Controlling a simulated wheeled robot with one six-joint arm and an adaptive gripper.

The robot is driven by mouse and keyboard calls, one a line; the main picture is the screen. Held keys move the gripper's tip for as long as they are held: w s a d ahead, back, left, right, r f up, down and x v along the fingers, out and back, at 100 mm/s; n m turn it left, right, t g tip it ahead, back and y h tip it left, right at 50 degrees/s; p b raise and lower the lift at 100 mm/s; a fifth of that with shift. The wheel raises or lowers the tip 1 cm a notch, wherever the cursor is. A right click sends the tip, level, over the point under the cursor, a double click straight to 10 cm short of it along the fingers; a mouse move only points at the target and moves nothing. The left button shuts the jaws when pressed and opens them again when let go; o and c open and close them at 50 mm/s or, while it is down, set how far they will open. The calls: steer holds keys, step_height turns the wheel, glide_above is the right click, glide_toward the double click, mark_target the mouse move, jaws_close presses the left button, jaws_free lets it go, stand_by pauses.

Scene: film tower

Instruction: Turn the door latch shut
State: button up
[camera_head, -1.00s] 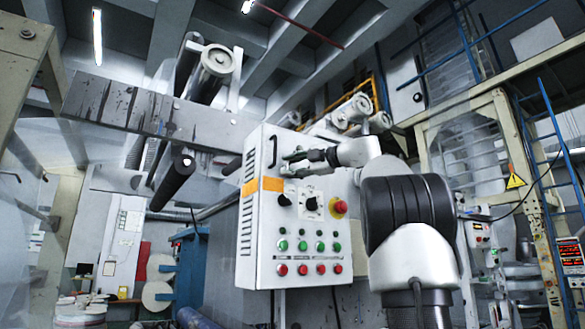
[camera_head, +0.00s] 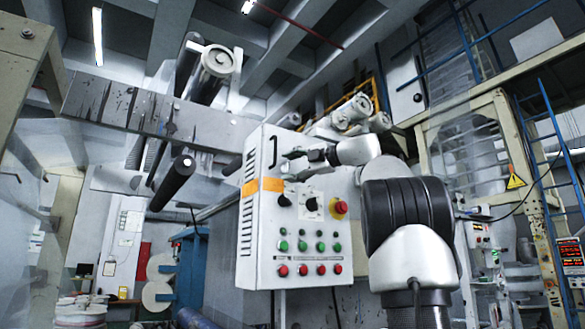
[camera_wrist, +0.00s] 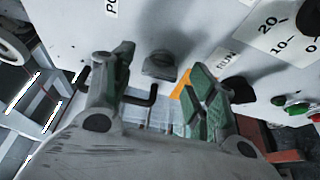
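The door latch appears to be a dark grey knob (camera_wrist: 160,65) on the pale face of the control box, seen in the wrist view. My gripper (camera_wrist: 160,78) is open and empty, with its green-padded fingers spread to either side of the knob. I cannot tell whether either finger touches it. In the head view my gripper (camera_head: 290,160) is at the upper part of the white control box (camera_head: 268,258), and hides the knob there. A black bracket handle (camera_head: 273,151) is at the box's left edge; it also shows in the wrist view (camera_wrist: 152,96).
Below my gripper are an orange strip (camera_head: 270,184), a black selector (camera_head: 284,200), a dial (camera_head: 312,204) and a red stop button (camera_head: 340,207). Green and red buttons (camera_head: 302,270) are lower on the box. A large roller (camera_head: 172,183) is at the left.

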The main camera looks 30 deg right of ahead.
steer(key=v, duration=1.2)
steer(key=shift+r, duration=0.1)
